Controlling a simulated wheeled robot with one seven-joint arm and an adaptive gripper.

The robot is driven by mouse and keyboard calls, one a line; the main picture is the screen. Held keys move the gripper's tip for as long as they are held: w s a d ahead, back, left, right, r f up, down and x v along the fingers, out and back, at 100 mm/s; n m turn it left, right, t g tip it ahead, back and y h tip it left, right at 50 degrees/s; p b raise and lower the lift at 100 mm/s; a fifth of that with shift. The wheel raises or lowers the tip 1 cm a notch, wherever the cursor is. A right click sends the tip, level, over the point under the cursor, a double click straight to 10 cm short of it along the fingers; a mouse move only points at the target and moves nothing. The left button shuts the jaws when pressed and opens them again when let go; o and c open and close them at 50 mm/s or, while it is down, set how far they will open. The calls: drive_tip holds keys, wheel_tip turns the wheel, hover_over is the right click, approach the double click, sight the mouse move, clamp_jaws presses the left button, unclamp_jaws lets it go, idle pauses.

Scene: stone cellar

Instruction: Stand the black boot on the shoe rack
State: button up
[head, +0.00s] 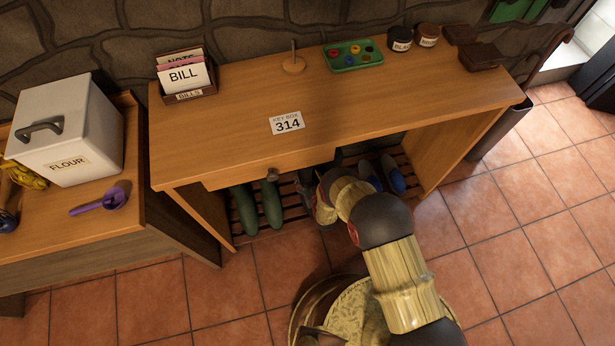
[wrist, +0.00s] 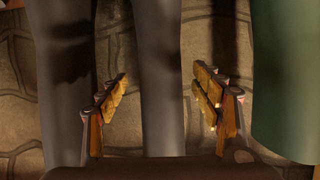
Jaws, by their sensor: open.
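My gripper (wrist: 162,92) is open, with its fingers on either side of a tall dark grey shaft (wrist: 160,60), which looks like the black boot. A gap shows between the shaft and each finger. A second dark shaft (wrist: 66,80) stands to the left in the wrist view. Part of a dark boot (head: 305,188) shows beside the green boots in the head view. The slatted shoe rack (head: 236,238) is under the desk. My arm and the desk top hide the gripper's tips and most of the dark boots in the head view; I cannot see their soles.
Green boots (head: 271,204) stand on the rack's left, and one fills the right of the wrist view (wrist: 285,80). Blue shoes (head: 396,178) sit on the rack's right. The desk top (head: 220,130) overhangs the rack. The tiled floor (head: 500,215) at right is clear.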

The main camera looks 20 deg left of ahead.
drive_tip(key=shift+r, duration=0.1)
drive_tip(key=shift+s+d+r, duration=0.1)
drive_tip(key=shift+s+r, duration=0.05)
drive_tip(key=shift+s, duration=0.05)
drive_tip(key=p+v, duration=0.4)
drive_tip(key=v, duration=0.7)
drive_tip(key=shift+s+p, duration=0.25)
drive_tip(key=shift+p, duration=0.05)
drive_tip(key=shift+d, duration=0.15)
